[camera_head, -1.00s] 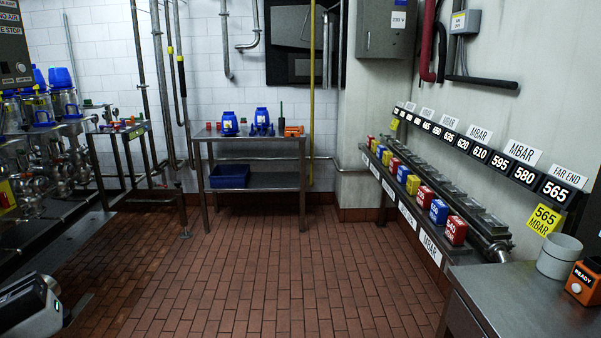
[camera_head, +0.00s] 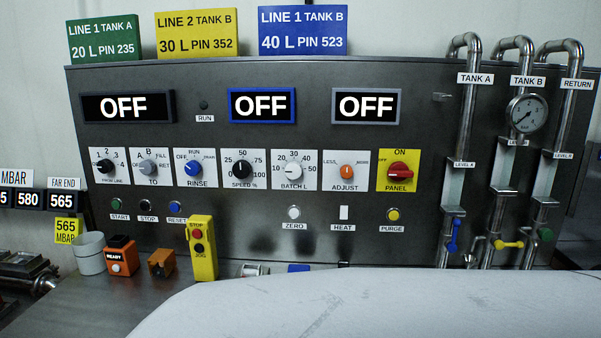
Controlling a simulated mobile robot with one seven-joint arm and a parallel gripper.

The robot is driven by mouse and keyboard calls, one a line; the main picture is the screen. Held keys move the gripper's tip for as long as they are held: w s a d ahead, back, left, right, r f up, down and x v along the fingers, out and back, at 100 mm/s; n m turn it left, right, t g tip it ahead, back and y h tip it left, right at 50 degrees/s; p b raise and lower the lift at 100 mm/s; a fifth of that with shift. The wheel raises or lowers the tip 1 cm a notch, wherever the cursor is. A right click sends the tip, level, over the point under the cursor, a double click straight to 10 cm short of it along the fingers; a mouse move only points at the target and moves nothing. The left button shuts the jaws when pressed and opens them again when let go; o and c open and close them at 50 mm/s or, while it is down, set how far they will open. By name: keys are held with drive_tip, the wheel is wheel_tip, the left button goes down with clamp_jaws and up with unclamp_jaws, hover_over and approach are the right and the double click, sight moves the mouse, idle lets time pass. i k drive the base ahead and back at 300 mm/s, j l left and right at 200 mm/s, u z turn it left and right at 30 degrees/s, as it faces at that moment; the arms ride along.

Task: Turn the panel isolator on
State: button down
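The panel isolator (camera_head: 398,172) is a red rotary knob on a yellow plate at the right end of the row of knobs. Its plate is marked ON at the top, OFF at the left and PANEL below. The knob's grip lies about level, in line with the OFF mark. The displays on the steel control panel (camera_head: 330,225) all read OFF. My gripper is not in view. A large pale rounded shape, likely my own arm, fills the lower right foreground and hides part of the bench.
Other knobs, such as the orange ADJUST knob (camera_head: 347,171), sit left of the isolator. The PURGE button (camera_head: 393,215) is below it. Steel pipes (camera_head: 456,150) with a gauge (camera_head: 526,114) stand to the right. A yellow STOP/JOG box (camera_head: 202,248) and a grey cup (camera_head: 89,253) stand on the bench.

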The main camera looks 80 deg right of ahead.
sight(398, 171)
drive_tip(key=j+z, duration=0.15)
drive_tip(key=j, duration=0.25)
drive_tip(key=k+j+z, duration=0.1)
drive_tip(key=j, duration=0.25)
drive_tip(key=z, duration=2.6)
drive_tip(key=i+l+z, duration=0.1)
drive_tip(key=z, duration=0.5)
